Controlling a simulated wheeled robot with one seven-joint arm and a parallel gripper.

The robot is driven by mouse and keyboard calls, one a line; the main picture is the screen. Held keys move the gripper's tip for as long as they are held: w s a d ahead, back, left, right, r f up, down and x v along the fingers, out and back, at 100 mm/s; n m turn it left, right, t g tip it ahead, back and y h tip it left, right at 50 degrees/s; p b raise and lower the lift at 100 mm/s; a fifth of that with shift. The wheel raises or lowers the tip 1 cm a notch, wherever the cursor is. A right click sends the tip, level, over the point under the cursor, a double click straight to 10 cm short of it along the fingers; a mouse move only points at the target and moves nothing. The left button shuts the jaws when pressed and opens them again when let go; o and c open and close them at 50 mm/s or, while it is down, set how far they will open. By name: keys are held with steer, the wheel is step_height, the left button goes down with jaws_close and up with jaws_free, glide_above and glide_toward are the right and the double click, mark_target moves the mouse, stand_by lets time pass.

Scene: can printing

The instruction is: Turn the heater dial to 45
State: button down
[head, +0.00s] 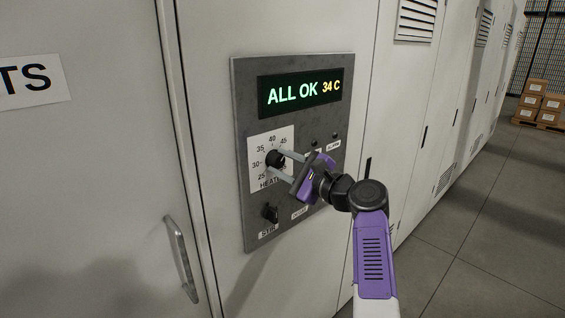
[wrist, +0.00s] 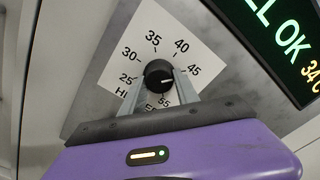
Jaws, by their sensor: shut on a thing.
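The heater dial (head: 274,158) is a round black knob on a white scale plate on the grey control panel. It also shows in the wrist view (wrist: 157,74), with numbers from 25 up to 55 around it. My gripper (head: 279,163) is shut on the dial, one finger on each side. In the wrist view a short pale mark on the knob points right, roughly toward the 45; the exact reading is hard to tell. The fingers hide part of the scale's lower side. The display (head: 299,91) reads ALL OK and 34 C.
A black stir knob (head: 270,212) sits lower on the same panel. A door handle (head: 180,258) stands out at the lower left. Small buttons and labels lie right of the dial, partly behind my gripper. Stacked boxes (head: 537,102) stand far off; the floor at right is clear.

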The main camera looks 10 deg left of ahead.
steer(key=shift+f+m, duration=0.15)
steer(key=shift+m, duration=0.25)
steer(key=c, duration=0.9)
jaws_free()
steer(key=b+v, duration=0.2)
steer(key=v, duration=0.5)
steer(key=shift+s+d, duration=0.25)
steer(key=shift+d, duration=0.1)
